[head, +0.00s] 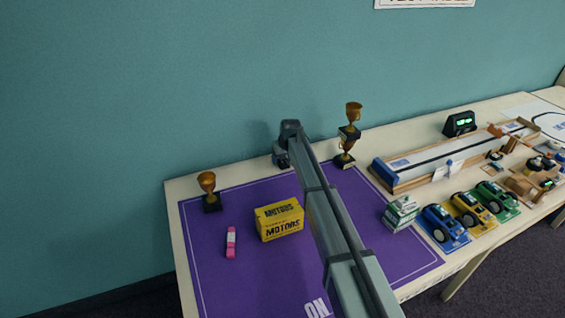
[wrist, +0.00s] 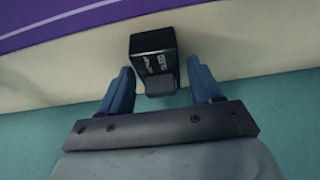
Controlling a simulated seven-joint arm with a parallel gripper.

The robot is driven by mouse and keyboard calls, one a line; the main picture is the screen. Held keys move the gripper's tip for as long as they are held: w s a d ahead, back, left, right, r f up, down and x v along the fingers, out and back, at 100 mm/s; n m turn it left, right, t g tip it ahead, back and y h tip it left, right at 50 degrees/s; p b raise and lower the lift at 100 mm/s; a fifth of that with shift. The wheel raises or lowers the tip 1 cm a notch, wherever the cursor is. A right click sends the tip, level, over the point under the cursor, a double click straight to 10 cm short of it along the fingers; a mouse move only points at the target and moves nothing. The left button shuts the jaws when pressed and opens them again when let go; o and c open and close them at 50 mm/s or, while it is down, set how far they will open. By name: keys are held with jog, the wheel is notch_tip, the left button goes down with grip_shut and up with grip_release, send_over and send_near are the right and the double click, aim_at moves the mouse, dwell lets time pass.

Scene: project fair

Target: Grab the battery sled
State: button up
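My gripper (head: 281,158) is over the far edge of the table, behind the purple mat. In the wrist view, my gripper (wrist: 160,66) is open, with one blue finger on each side of a black box (wrist: 153,45). The box has white print and a dark grey part at its near end. It stands on the pale table strip beside the mat, with a gap to the right finger and little room at the left one. No readable label names the battery sled, so I cannot tell for sure that this box is it. My arm hides it in the head view.
A yellow MOTORS box (head: 280,220) and a pink item (head: 231,242) are on the purple mat (head: 260,285). Trophies stand at the left (head: 209,192) and right (head: 345,160) of my gripper. Toy cars (head: 443,228) and a track (head: 420,178) are at right. A teal wall (head: 130,90) rises behind.

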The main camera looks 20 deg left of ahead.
jog(key=c, duration=1)
jog(key=shift+o, duration=0.2)
